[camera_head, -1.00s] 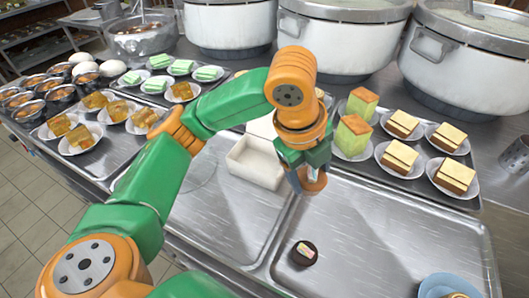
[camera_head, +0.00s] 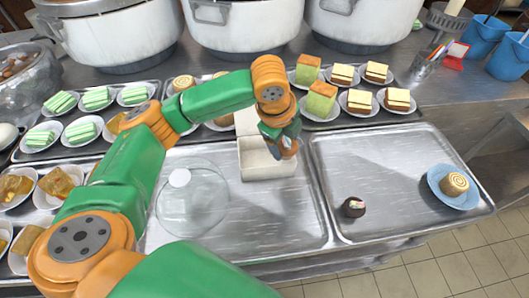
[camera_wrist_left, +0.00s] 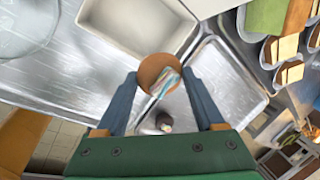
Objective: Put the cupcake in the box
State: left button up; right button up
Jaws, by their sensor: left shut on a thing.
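My left gripper (camera_head: 282,143) is shut on a small round brown cake, which looks like the cupcake (camera_wrist_left: 156,72); it has pale blue and white streaks on it. In the head view the cupcake (camera_head: 289,149) is partly hidden by the gripper. It is held in the air near the right side of the white open box (camera_head: 268,172), at about its back right corner. The box stands on the left metal tray, and it also shows in the wrist view (camera_wrist_left: 130,25) beyond the fingers, to the left of the cupcake. The right gripper is not in view.
A dark small cake (camera_head: 353,207) and a blue plate (camera_head: 447,197) with a rolled cake rest on the right tray (camera_head: 400,150). A clear round cover (camera_head: 192,212) lies left of the box. Plated cakes and large pots (camera_head: 243,25) line the back.

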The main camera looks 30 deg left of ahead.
pick_arm(q)
jog(key=a+f, duration=0.5)
jog(key=shift+w+a+f, duration=0.15)
jog(key=shift+w, duration=0.25)
jog(key=f, duration=0.4)
jog(key=shift+w+a+p, duration=0.1)
jog(key=shift+a+p, duration=0.2)
jog(key=shift+a, duration=0.1)
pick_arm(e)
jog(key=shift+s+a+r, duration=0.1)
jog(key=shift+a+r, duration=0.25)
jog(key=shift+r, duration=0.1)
pick_arm(q)
jog(key=shift+f, duration=0.15)
jog(key=o, duration=1.1)
jog(key=shift+c, duration=0.2)
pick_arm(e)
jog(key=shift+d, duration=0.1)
pick_arm(q)
jog(key=v, duration=1.2)
jog(key=shift+p, duration=0.35)
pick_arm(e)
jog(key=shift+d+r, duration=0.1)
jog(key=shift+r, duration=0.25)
